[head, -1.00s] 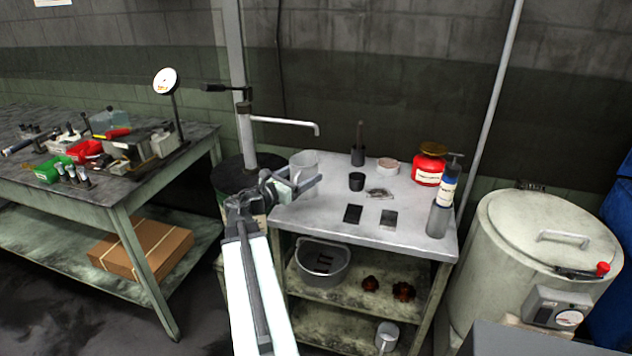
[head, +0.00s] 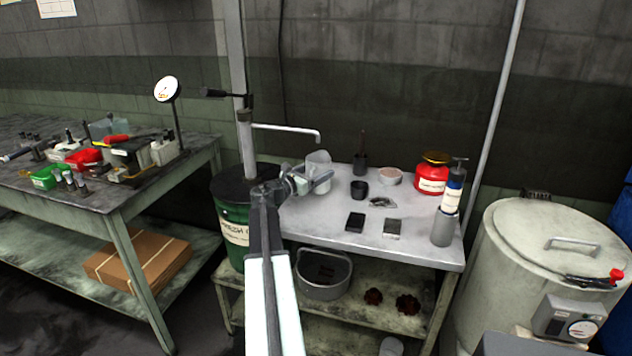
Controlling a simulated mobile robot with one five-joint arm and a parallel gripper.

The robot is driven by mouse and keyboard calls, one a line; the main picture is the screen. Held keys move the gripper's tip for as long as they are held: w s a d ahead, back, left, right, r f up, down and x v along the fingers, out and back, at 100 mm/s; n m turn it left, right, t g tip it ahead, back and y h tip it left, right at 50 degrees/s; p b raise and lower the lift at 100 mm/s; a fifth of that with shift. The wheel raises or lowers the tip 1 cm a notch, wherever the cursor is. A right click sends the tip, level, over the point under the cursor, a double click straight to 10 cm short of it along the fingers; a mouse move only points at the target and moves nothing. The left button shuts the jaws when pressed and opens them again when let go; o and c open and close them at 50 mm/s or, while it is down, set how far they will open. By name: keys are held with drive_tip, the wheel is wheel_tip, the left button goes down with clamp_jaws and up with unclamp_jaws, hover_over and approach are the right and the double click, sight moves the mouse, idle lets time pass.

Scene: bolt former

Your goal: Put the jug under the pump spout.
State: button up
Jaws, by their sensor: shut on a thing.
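The jug (head: 318,162) is a pale translucent vessel at the back left of the grey metal table (head: 310,225). My gripper (head: 322,183) is shut on it from the front left, and the jaws hide part of its lower body. The jug looks slightly tilted. I cannot tell whether its base touches the tabletop. The pump spout (head: 290,128) is a thin grey pipe reaching right from the pump on the green drum (head: 233,225). Its downturned end appears just above the jug's mouth in the picture; how they line up in depth is unclear.
On the table stand a dark cup (head: 359,188), a brush pot (head: 361,165), a round tin (head: 390,176), a red can (head: 432,178) and a pump bottle (head: 446,215). The left workbench (head: 120,195) is cluttered.

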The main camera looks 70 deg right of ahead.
drive_tip(key=shift+f, duration=0.45)
drive_tip(key=o, duration=1.6)
drive_tip(key=shift+c, duration=0.2)
drive_tip(key=shift+r+p, duration=0.3)
drive_tip(key=shift+p, duration=0.1)
drive_tip(key=v, duration=1.2)
drive_tip(key=shift+f, duration=0.2)
